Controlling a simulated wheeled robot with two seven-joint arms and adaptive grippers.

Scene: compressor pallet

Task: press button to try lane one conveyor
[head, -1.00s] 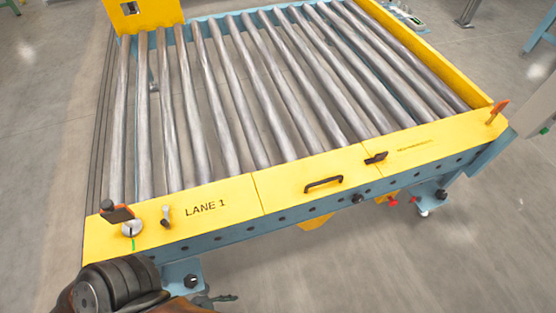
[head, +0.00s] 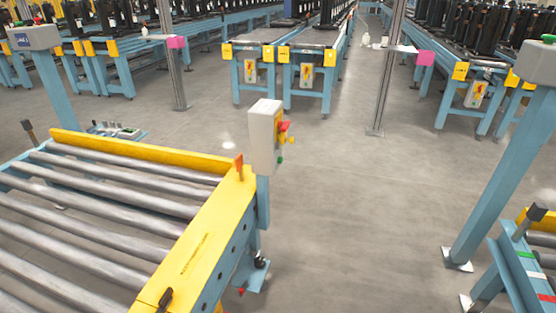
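A grey control box (head: 265,138) stands on a blue post at the far right corner of the roller conveyor (head: 95,215). On its right-facing side are a red button on a yellow plate (head: 284,127) and a green button (head: 280,160) below it. The conveyor has metal rollers, a yellow end rail (head: 205,240) and a yellow side rail. The LANE 1 lettering is out of this view. Neither of my grippers shows in the head view.
Another post with a box and green button (head: 543,60) stands at right. Part of a second conveyor (head: 525,260) shows at lower right. A grey box (head: 34,38) on a post is at upper left. Lines with black units stand behind. The middle floor is clear.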

